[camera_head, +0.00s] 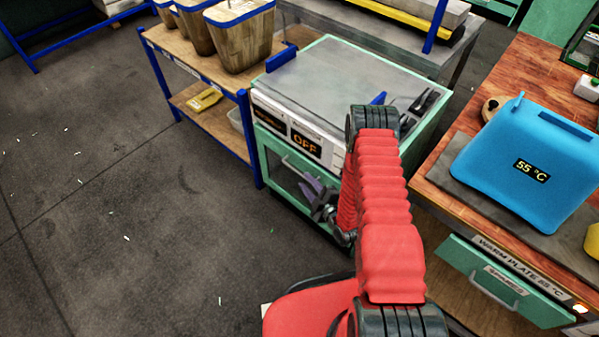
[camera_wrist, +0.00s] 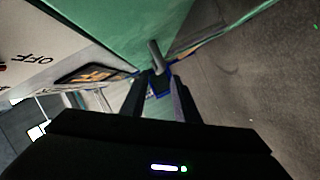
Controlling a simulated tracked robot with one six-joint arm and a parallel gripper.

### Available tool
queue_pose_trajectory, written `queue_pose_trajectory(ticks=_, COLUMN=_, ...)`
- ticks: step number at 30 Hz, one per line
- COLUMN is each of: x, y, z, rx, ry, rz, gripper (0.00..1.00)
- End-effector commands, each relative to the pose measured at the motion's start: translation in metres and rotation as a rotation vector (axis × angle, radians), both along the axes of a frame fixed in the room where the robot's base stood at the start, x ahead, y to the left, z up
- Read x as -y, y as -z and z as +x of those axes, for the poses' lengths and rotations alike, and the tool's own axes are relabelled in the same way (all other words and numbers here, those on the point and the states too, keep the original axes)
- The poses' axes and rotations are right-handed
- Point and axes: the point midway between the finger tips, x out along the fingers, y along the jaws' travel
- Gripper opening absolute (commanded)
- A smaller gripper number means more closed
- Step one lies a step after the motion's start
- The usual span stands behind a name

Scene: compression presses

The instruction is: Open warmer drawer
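The warmer cabinet (camera_head: 345,75) has a grey top and a display reading OFF. Below the display is its green drawer front (camera_head: 272,152) with a thin bar handle (camera_head: 292,170); the drawer looks shut. My gripper (camera_head: 313,188) is low in front of this green front, at the right part of the handle, partly hidden by my red arm. In the wrist view my gripper (camera_wrist: 158,88) has two dark fingers apart, and a grey bar end, seemingly the handle (camera_wrist: 156,54), shows at their tips. I cannot tell whether the fingers touch it.
A blue-legged wooden shelf (camera_head: 205,105) with wooden bins stands left of the cabinet. On the right, a wooden bench holds a blue box (camera_head: 530,165) reading 55 °C, above a green drawer (camera_head: 500,282) labelled SPARES.

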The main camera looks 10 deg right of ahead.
Motion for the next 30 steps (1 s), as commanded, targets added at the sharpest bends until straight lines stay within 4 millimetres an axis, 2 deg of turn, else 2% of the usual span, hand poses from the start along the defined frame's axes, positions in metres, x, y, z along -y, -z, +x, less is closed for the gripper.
queue_pose_trajectory(ticks=9, x=-0.015, y=0.01, z=0.046, rx=0.002, ry=-0.001, rz=0.0, gripper=0.28)
queue_pose_trajectory(ticks=15, x=-0.02, y=0.015, z=0.066, rx=0.0, ry=0.0, rz=0.001, gripper=0.28)
queue_pose_trajectory(ticks=26, x=-0.021, y=0.016, z=0.071, rx=0.0, ry=0.002, rz=0.001, gripper=0.28)
queue_pose_trajectory(ticks=30, x=-0.021, y=0.016, z=0.071, rx=0.0, ry=0.002, rz=0.001, gripper=0.2)
